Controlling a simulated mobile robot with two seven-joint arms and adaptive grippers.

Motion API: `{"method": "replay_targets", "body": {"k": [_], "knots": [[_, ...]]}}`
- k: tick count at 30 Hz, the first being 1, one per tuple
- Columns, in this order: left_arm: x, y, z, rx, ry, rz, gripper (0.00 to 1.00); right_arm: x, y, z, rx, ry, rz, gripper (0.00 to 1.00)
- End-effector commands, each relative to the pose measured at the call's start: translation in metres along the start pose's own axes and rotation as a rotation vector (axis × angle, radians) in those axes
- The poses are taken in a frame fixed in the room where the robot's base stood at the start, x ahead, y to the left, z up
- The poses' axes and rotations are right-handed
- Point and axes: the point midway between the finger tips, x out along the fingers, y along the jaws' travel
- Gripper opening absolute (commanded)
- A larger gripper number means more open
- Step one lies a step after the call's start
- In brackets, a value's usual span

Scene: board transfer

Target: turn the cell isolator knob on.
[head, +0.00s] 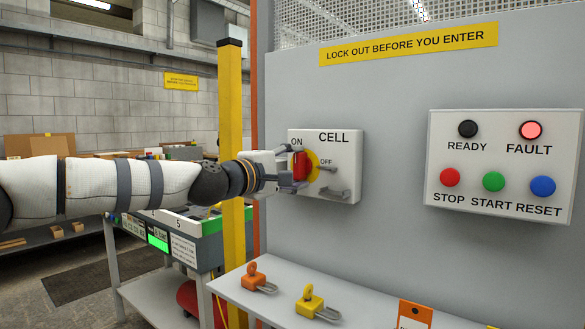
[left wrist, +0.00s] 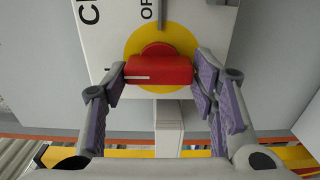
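The cell isolator knob (head: 299,165) is red on a yellow disc, on the light box (head: 343,150) marked CELL. ON is printed above it and OFF to its right. The knob stands upright, towards ON. In the left wrist view the knob (left wrist: 158,70) lies level, its white line at the left end, away from the OFF lettering at the top. My left gripper (head: 291,168) is at the knob. In the left wrist view its purple-padded fingers (left wrist: 158,82) sit at the two ends of the knob and appear to touch it. My right gripper is not in view.
A shelf (head: 365,312) below holds an orange padlock (head: 256,278), a yellow padlock (head: 315,303) and an orange tag (head: 413,314). A button panel (head: 503,165) at right has the red FAULT lamp (head: 530,130) lit and READY dark. A yellow post (head: 231,130) stands behind my left arm.

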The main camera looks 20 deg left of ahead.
Motion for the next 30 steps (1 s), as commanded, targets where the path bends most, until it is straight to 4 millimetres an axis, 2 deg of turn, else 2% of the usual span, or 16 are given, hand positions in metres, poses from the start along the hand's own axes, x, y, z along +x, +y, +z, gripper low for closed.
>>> {"method": "replay_targets", "body": {"k": [10, 13, 24, 30], "knots": [[0.000, 0.000, -0.001, 0.003, 0.002, 0.001, 0.70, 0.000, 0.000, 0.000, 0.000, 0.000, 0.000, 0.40], [-0.009, 0.001, -0.002, 0.003, 0.003, 0.002, 0.70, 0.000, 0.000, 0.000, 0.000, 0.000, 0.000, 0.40], [-0.100, 0.002, -0.001, 0.001, 0.002, 0.004, 0.70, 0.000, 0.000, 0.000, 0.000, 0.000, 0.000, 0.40], [-0.119, 0.000, 0.000, 0.002, 0.001, 0.001, 0.70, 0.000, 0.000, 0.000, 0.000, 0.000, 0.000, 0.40]]}}
